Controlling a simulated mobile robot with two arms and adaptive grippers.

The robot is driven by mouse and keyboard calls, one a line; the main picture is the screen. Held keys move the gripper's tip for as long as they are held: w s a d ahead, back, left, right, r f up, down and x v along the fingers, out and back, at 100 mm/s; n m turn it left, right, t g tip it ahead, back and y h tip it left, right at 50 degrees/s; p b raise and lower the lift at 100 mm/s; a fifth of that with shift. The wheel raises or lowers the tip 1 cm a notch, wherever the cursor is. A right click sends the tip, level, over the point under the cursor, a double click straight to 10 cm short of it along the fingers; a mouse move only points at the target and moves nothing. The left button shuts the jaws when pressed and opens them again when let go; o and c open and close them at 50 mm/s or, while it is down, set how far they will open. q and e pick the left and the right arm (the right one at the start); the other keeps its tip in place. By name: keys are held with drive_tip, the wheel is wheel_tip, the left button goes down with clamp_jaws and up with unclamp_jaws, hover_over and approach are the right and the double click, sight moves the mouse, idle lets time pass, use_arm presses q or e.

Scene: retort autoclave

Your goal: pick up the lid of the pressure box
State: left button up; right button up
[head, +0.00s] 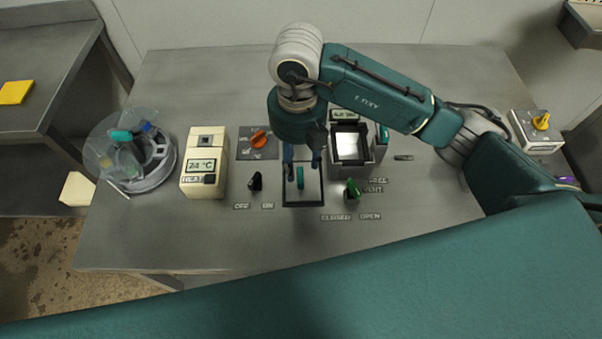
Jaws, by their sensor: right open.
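The lid (313,198) lies on the steel table, a dark-edged grey square plate with a teal upright handle (300,178) at its middle. The pressure box (366,171) stands to the right and a little behind it, its top open and its pale inside showing. My right gripper (302,163) points down over the rear of the lid, its two blue fingers open and apart. The handle shows just in front of and between the fingers. I cannot tell how high the fingertips are above the lid. My left gripper is not in view.
A black knob (255,182) and a heater box (204,163) stand left of the lid. A green knob (352,188) is close to its right, and an orange knob (258,138) is behind left. A round clear container (160,177) stands at the far left. The front table strip is clear.

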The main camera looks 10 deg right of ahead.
sight(298, 175)
drive_tip(key=shift+s+f, duration=0.1)
drive_tip(key=shift+f, duration=0.7)
drive_tip(key=f, duration=0.1)
drive_tip(key=f+p, duration=0.1)
drive_tip(key=f, duration=0.2)
drive_tip(key=shift+w+f+p, duration=0.15)
drive_tip(key=shift+w+p, duration=0.25)
drive_tip(key=shift+f, duration=0.55)
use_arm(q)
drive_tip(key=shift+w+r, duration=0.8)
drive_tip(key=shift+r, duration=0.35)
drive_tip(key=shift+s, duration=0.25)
use_arm(e)
clamp_jaws()
